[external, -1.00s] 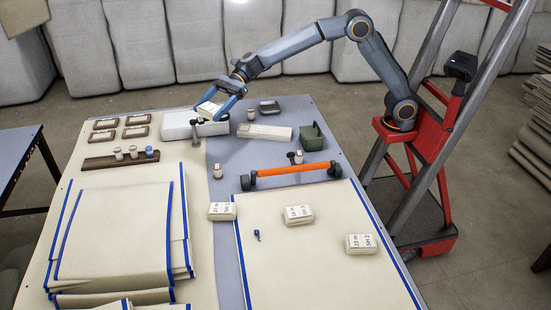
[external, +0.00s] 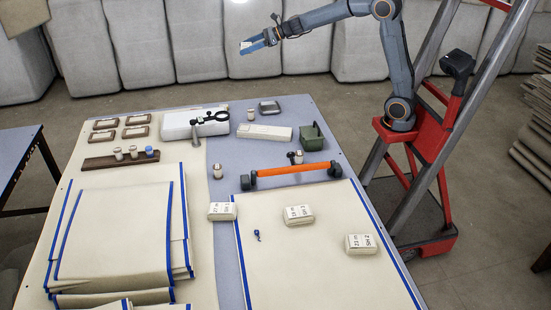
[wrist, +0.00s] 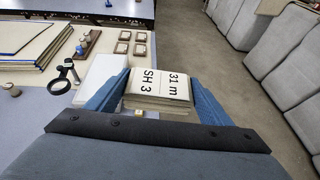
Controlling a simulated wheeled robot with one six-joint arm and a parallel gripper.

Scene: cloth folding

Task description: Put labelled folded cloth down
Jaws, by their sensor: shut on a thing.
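My gripper (external: 259,42) is raised high above the far edge of the table, its blue fingers shut on a small folded cloth. In the wrist view the held cloth (wrist: 158,88) is cream, layered, and carries a label reading "31 m SH 3". It is well clear of the table. Three similar labelled folded cloths lie on the table: one at the left (external: 222,211), one in the middle (external: 298,215) and one at the right (external: 361,244). The right two rest on the large cream sheet with blue edges (external: 310,275); the left one sits at its corner.
A white box (external: 180,124) with a black-ringed magnifier (external: 216,116) stands at the table's far side. An orange bar (external: 292,174), a green bin (external: 312,136) and stacked blue-edged cloths (external: 115,235) also occupy the table. Open blue-grey tabletop (external: 225,160) shows between them.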

